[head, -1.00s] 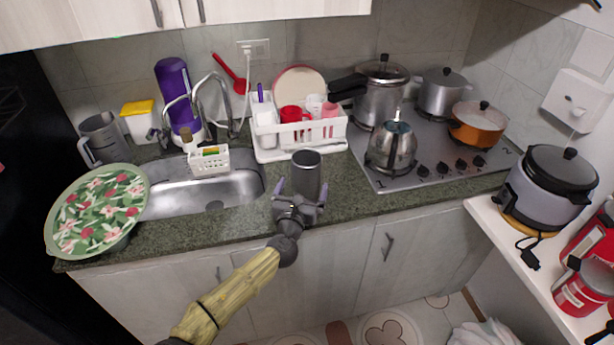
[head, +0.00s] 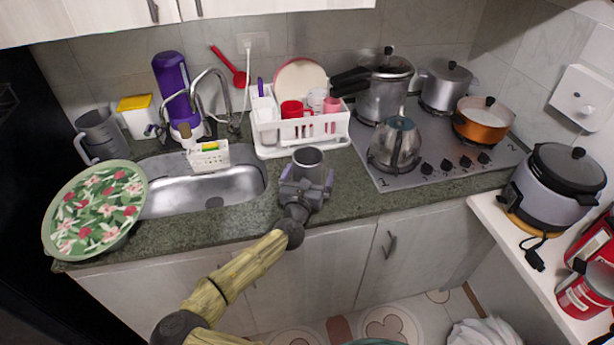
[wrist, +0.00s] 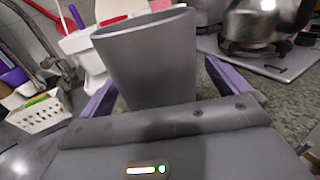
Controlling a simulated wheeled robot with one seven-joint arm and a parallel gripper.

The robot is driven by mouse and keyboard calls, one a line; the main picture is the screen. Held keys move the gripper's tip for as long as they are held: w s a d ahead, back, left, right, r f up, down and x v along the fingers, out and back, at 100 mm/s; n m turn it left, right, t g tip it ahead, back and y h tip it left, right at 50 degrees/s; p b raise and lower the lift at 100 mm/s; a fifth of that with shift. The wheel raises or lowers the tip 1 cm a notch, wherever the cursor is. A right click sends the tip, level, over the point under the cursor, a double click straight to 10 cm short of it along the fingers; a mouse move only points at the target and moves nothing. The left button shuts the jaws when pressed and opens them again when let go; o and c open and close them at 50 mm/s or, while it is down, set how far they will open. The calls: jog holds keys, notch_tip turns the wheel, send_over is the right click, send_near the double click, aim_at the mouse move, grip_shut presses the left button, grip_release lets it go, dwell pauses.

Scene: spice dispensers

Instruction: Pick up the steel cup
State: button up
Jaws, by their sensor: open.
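The steel cup (head: 308,158) is a plain grey metal tumbler standing upright on the green stone counter, to the right of the sink. In the wrist view the cup (wrist: 150,60) fills the middle, close to the camera. My gripper (head: 306,180) is at the cup from the front, with its open fingers on either side of it. In the wrist view the purple fingers flank the cup, with a visible gap at least on the right. The cup's lower part is hidden by my gripper.
A white dish rack (head: 275,146) with cups stands behind the steel cup. A kettle (head: 395,146) sits on the stove (head: 440,150) to the right. The sink (head: 205,190) lies left, with a floral plate (head: 98,210) beyond. The counter right of the cup is clear.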

jog(key=shift+w+f, duration=0.1)
jog(key=shift+w, duration=0.05)
jog(key=shift+c, duration=0.7)
jog(key=shift+a, duration=0.1)
jog(key=c, duration=1.2)
jog(key=shift+o, duration=0.2)
jog(key=shift+a+r, duration=0.1)
jog(key=shift+r, duration=0.2)
notch_tip(320, 180, up, 10)
jog(key=shift+f+b, duration=0.2)
jog(key=shift+b, duration=0.15)
